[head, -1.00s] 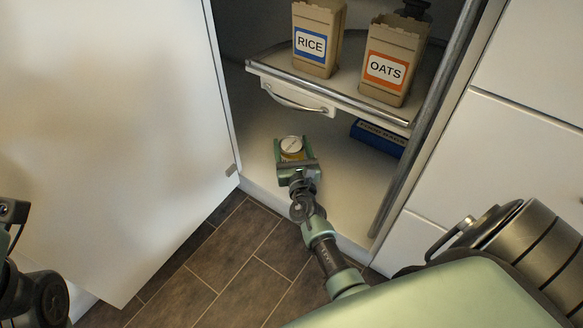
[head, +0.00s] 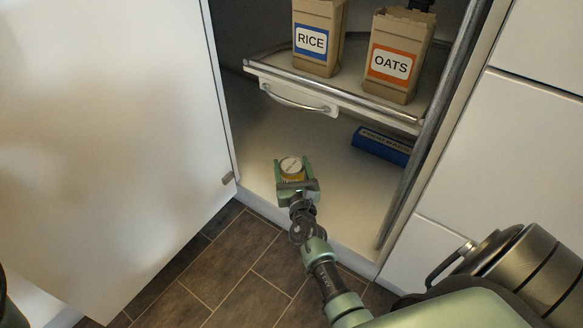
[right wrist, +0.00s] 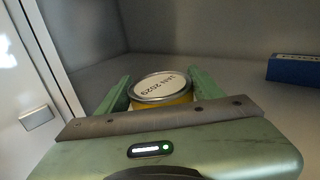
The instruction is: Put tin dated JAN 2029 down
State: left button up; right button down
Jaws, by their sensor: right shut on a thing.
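The tin (head: 291,168) has a white lid and a yellow side. In the right wrist view the lid of the tin (right wrist: 160,86) reads JAN 2029. My right gripper (head: 293,168) is shut on the tin, with one green finger on each side of it; it also shows in the right wrist view (right wrist: 160,92). The tin is upright, low over or on the cabinet floor (head: 345,190) near its front edge. I cannot tell whether its base touches the floor. My left gripper is not in view.
A pull-out shelf (head: 345,94) above holds a RICE carton (head: 318,65) and an OATS carton (head: 393,70). A blue box (head: 381,145) lies on the cabinet floor at the right. The open white door (head: 110,130) stands at the left. The floor around the tin is clear.

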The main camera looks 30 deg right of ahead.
jog(key=shift+f, duration=0.1)
jog(key=shift+c, duration=1.3)
grip_release()
